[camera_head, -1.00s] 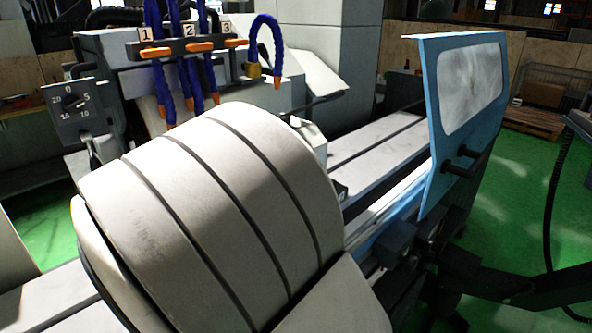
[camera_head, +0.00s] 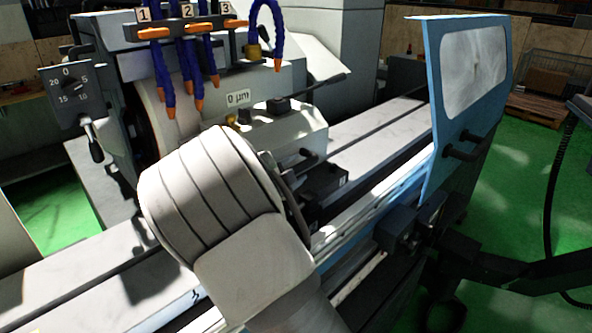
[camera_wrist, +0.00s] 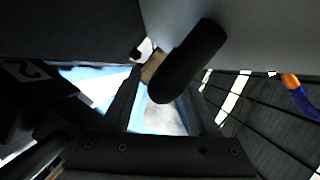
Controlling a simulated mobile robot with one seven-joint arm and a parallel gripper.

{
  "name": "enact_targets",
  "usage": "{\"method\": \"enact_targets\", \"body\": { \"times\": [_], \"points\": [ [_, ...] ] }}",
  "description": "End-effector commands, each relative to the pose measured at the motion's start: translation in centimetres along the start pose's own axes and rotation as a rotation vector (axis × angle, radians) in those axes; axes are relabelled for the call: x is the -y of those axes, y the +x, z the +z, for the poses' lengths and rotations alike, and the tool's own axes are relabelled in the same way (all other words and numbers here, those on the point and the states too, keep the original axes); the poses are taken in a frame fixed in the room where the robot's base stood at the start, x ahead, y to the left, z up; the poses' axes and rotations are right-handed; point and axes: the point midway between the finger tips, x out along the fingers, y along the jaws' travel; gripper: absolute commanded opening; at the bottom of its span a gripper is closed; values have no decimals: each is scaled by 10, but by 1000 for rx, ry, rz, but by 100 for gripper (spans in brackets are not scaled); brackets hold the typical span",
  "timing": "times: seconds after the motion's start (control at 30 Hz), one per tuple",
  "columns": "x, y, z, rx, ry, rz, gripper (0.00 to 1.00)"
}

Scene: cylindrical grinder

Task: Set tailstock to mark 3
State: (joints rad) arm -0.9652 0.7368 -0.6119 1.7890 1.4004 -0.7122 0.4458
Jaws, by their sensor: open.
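In the head view, a pale grey housing (camera_head: 290,138) on the machine's long bed looks like the tailstock. A "0 µm" plate shows above it, and a dark handle shows at its front. My arm's pale wrist covers part of this area, so the gripper's fingertips are hidden there. In the wrist view, my gripper (camera_wrist: 165,88) is open. A dark rounded handle (camera_wrist: 188,62) reaches down over the space between the fingers, and I cannot tell whether it touches them. I cannot make out a mark 3 on the tailstock.
Blue coolant hoses (camera_head: 190,73) with orange tips hang under valves labelled 1, 2 and 3. A dial (camera_head: 73,90) with a lever is at the left. A blue-framed guard (camera_head: 432,110) stands at the right. The bed (camera_head: 370,135) behind the housing is clear.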

Motion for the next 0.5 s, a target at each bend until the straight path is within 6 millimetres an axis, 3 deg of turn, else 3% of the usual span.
{"method": "enact_targets", "body": {
  "times": [0.27,0.5],
  "points": [
    [0,1,0,0,-1,0,59],
    [0,1,0,0,-1,0,16]
  ]
}}
